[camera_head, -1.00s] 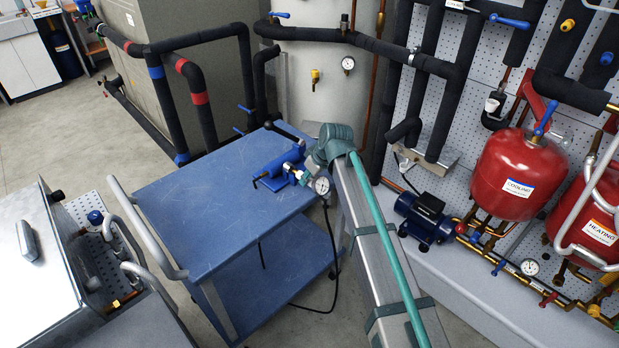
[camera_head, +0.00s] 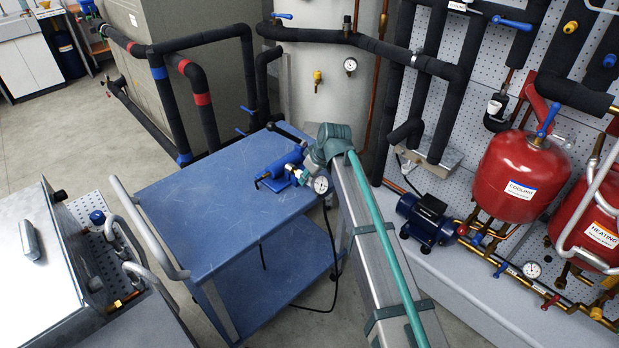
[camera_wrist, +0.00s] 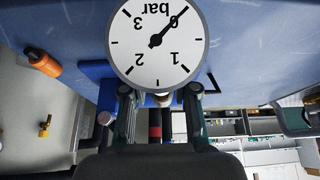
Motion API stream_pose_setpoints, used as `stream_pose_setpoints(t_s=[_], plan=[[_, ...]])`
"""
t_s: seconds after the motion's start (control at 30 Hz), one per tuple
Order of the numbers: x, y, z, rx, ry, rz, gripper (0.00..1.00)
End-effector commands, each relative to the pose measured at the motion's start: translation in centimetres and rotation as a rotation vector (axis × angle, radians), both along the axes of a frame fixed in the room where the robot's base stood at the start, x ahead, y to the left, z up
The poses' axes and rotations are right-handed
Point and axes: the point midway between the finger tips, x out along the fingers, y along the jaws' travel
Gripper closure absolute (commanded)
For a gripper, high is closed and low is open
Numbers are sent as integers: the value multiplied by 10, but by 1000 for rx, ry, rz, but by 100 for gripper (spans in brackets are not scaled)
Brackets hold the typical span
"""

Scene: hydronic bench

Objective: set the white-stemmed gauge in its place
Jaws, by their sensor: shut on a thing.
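A round gauge (camera_head: 320,185) with a white dial is at my gripper, over the right side of the blue cart top. In the wrist view its dial (camera_wrist: 157,42) faces the camera, upside down, marked "bar", with the needle near 0. My gripper (camera_wrist: 160,108) is shut on the gauge just below the dial; the stem is mostly hidden between the fingers, so its colour is hard to tell. A blue bench device (camera_head: 282,168) lies on the cart right beside the gripper. Whether the gauge touches it I cannot tell.
The blue cart (camera_head: 200,215) has a mostly clear top. A black hose hangs from its right side. Other gauges sit on the grey tank (camera_head: 350,66) and the wall pipework (camera_head: 532,269). A blue pump (camera_head: 427,218) and red vessels (camera_head: 517,178) stand at right.

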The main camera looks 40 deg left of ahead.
Motion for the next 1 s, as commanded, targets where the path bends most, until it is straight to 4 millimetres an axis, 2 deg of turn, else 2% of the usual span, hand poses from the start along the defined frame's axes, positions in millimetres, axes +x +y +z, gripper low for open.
stream_pose_setpoints(t_s=[0.4,0.8,0.83,1.0], plan=[[1,12,0,0,0,0,100],[1,13,0,0,0,0,100],[1,13,0,1,0,0,68],[1,13,0,0,0,0,42]])
